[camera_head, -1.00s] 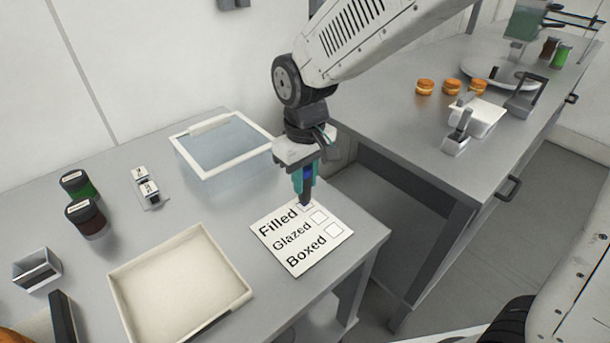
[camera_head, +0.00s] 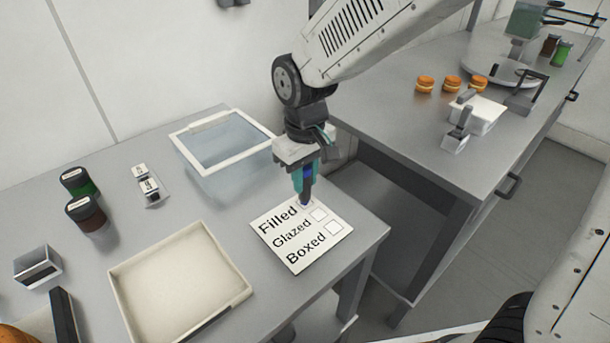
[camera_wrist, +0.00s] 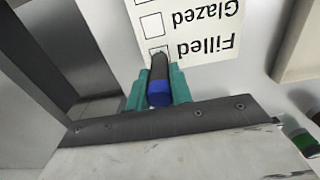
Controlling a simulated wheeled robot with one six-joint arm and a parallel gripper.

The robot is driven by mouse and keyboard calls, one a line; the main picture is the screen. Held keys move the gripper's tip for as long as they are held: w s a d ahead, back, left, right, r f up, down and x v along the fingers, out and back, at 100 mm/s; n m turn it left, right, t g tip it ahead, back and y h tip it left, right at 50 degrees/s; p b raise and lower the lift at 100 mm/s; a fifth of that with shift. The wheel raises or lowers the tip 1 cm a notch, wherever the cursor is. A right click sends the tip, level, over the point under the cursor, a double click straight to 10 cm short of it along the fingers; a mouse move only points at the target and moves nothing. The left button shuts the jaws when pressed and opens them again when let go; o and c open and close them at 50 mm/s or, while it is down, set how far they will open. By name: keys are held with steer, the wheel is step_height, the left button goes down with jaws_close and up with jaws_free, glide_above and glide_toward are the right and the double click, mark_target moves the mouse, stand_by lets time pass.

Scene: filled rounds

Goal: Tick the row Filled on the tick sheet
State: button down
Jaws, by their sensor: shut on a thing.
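The tick sheet (camera_head: 292,252) is a white card flat on the near table, with rows Filled, Glazed and Boxed and a box beside each. It also shows upside down in the wrist view (camera_wrist: 205,22). My gripper (camera_head: 306,180) is shut on a dark marker with a blue end (camera_wrist: 159,82), held upright between teal fingers (camera_wrist: 158,88). The marker's tip is at the Filled row's box, which it partly hides. I cannot tell whether the tip touches the card or whether a mark is there. The Glazed and Boxed boxes look empty.
A cream tray (camera_head: 240,291) lies left of the sheet, and a clear bin with a white rim (camera_head: 222,165) stands behind it. Jars (camera_head: 86,213) and small labelled blocks (camera_head: 148,185) are further left. The right counter (camera_head: 400,140) holds filled rounds (camera_head: 452,84).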

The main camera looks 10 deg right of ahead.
stand_by(0.4)
steer(key=shift+r, duration=3.5)
